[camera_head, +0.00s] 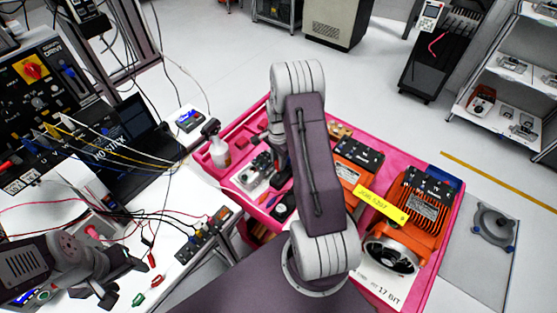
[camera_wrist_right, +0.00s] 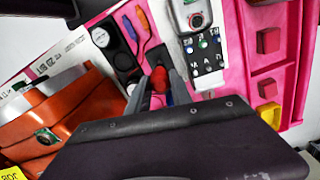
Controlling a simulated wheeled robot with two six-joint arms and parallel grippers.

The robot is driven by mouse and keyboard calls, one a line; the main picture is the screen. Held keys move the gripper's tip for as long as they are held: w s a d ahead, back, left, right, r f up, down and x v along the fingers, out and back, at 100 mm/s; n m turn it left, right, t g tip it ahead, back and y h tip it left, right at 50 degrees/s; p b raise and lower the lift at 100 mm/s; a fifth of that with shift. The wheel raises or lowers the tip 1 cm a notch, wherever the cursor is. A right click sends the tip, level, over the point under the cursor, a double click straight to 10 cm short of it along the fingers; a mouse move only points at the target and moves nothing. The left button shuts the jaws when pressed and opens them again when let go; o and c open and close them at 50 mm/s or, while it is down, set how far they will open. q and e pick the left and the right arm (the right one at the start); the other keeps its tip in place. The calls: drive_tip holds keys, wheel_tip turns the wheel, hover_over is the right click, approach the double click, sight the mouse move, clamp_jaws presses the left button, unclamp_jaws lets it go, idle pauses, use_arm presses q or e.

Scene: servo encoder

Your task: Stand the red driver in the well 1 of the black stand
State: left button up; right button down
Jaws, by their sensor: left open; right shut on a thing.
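My right gripper (camera_wrist_right: 160,94) is shut on the red driver (camera_wrist_right: 158,78), whose red handle shows between the fingers in the right wrist view. A black piece that looks like the black stand (camera_wrist_right: 157,55) lies just beyond the fingers on the pink cart top. Its wells cannot be made out, and I cannot tell whether the driver touches it. My left gripper (camera_head: 122,282) is open and empty at the lower left, above the white bench.
The pink cart (camera_head: 452,215) carries orange motors (camera_head: 418,208), a spray bottle (camera_head: 216,145) and a round black gauge (camera_wrist_right: 100,37). Blue and orange handled tools (camera_wrist_right: 143,20) lie beside the stand. Cables and a laptop crowd the bench at left.

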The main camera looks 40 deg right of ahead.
drive_tip(key=shift+f+b, duration=0.9)
drive_tip(key=shift+f, duration=0.45)
drive_tip(key=c, duration=1.1)
unclamp_jaws()
drive_tip(key=shift+r, duration=0.1)
drive_tip(key=shift+c, duration=0.3)
drive_tip(key=shift+r, duration=0.15)
wheel_tip(320, 180, up, 8)
drive_tip(key=p, duration=0.6)
drive_tip(key=shift+f, duration=0.35)
